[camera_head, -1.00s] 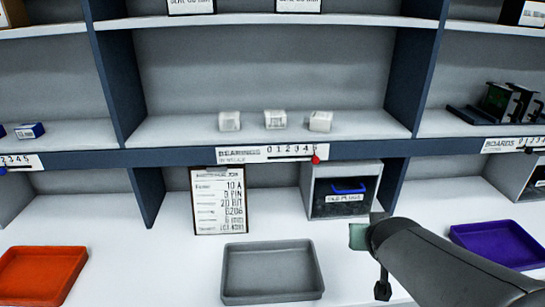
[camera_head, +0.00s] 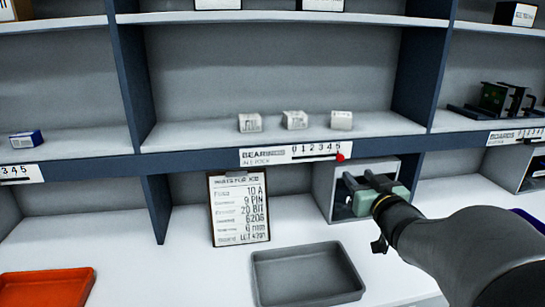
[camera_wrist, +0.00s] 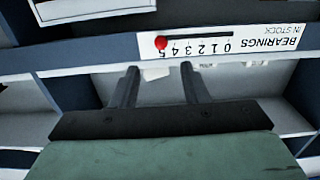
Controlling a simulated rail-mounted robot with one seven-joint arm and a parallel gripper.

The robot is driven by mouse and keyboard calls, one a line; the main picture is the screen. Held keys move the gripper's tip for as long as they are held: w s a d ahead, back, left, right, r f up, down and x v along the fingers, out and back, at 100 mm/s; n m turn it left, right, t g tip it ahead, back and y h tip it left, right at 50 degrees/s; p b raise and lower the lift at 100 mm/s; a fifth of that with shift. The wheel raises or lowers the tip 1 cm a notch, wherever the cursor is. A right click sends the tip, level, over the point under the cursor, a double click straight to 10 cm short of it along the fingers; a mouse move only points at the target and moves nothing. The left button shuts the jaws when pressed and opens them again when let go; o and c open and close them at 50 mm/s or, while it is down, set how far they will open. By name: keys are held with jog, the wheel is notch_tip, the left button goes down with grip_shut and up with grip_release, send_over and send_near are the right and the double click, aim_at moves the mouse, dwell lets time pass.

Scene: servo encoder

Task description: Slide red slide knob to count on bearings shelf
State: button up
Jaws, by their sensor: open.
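The red slide knob (camera_head: 340,157) sits at the right end of the slot on the BEARINGS label (camera_head: 290,154), by the 5. The label is on the front edge of the bearings shelf (camera_head: 190,159), where three small white boxes (camera_head: 294,120) stand. In the wrist view the picture is turned over, and the red knob (camera_wrist: 160,43) shows by the 5 at the left end of the scale. My gripper (camera_head: 358,178) is open and empty, below and slightly right of the knob, apart from it. Its two fingers also show in the wrist view (camera_wrist: 160,75).
Below the shelf are a clipboard list (camera_head: 239,208), a grey tray (camera_head: 307,277) and an orange tray (camera_head: 45,290). A grey bin (camera_head: 324,190) stands behind my gripper. Blue dividers (camera_head: 127,85) flank the shelf. The BOARDS label (camera_head: 515,136) is to the right.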

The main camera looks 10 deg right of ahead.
aim_at(342, 159)
jog(key=w, duration=1)
jog(key=shift+p, duration=0.4)
jog(key=shift+c, duration=0.3)
jog(key=shift+s, duration=0.1)
grip_shut()
